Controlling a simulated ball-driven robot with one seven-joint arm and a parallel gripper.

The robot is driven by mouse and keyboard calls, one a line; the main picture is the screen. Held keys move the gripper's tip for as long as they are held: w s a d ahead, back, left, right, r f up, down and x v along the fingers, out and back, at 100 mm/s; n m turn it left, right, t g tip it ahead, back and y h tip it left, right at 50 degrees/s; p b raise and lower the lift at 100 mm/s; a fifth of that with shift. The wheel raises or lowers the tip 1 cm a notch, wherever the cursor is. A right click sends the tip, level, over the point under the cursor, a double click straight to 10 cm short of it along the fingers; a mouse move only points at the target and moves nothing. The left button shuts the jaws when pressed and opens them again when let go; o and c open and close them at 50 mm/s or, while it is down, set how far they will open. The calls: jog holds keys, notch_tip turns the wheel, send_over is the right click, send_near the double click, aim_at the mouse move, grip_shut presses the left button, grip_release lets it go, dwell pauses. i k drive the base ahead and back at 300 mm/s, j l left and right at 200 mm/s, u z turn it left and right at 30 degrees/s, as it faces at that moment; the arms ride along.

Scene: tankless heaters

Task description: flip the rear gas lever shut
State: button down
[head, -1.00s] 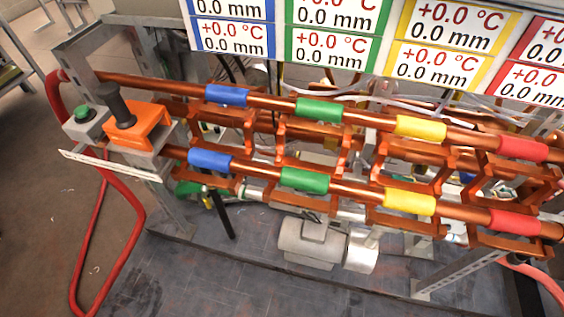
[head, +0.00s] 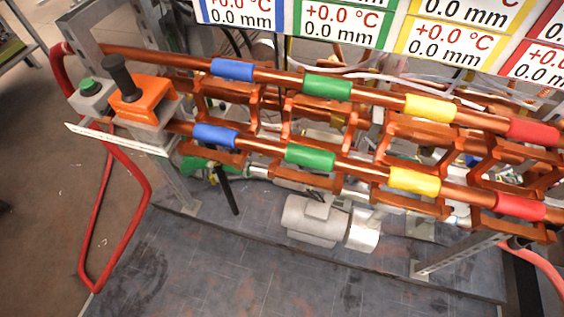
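I cannot pick out a rear gas lever for certain. The stick leans slightly left. A black rod (head: 227,190) also slants down below the pipes, and I cannot tell what it is. My gripper is not in view, so its state is hidden.
Two copper pipes with coloured sleeves cross the rig; one sleeve is green (head: 328,87). Display panels (head: 344,25) hang above. A green button box (head: 93,94) and a red hose (head: 143,178) are at left. A grey motor (head: 316,222) sits below. The front floor is clear.

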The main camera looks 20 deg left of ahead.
aim_at(209, 164)
jog(key=u, duration=1.75)
jog(key=i+l, duration=0.25)
jog(key=i, duration=0.25)
jog(key=i+l, duration=0.25)
jog(key=i, duration=0.3)
